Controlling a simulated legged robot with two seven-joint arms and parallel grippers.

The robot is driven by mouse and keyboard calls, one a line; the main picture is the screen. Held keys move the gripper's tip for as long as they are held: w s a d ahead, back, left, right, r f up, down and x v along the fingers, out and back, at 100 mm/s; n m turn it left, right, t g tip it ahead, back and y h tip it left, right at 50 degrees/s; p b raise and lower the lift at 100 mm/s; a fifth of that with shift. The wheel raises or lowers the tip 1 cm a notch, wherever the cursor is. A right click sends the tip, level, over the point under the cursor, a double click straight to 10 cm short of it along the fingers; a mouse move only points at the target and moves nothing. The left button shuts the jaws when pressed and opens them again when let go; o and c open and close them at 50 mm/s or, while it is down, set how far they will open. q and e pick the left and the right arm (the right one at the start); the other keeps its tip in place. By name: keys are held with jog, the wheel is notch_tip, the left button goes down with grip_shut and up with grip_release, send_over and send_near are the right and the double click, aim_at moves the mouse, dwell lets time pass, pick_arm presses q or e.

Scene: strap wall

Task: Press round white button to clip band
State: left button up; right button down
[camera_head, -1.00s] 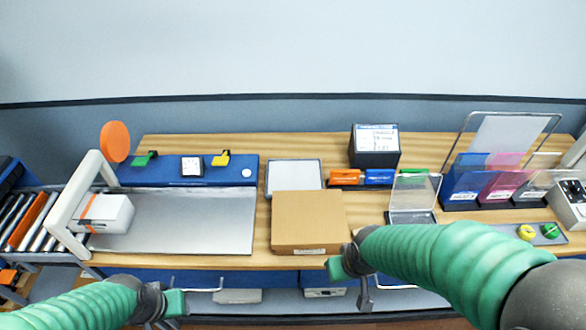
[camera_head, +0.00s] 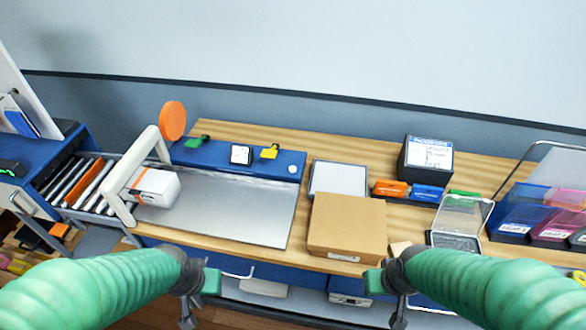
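The round white button (camera_head: 292,169) sits near the right end of the blue panel (camera_head: 225,159) behind the grey metal plate (camera_head: 235,212). A white box (camera_head: 157,187) with an orange band lies at the plate's left end, partly under the white strapping arch (camera_head: 143,172). An orange disc (camera_head: 173,121) stands behind the arch. My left gripper (camera_head: 197,300) is in front of the bench's front edge, well short of the button. My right gripper (camera_head: 390,300) is in front of the cardboard box. Neither touches anything visible. Their fingers are too foreshortened to tell open from shut.
A cardboard box (camera_head: 347,226) stands right of the plate, with a grey-white tablet (camera_head: 338,179) behind it. A black label box (camera_head: 426,158), small coloured boxes (camera_head: 391,189) and a clear-lidded case (camera_head: 460,222) are further right. A roller rack (camera_head: 85,187) is at left.

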pick_arm(q)
grip_shut()
dwell(1.5)
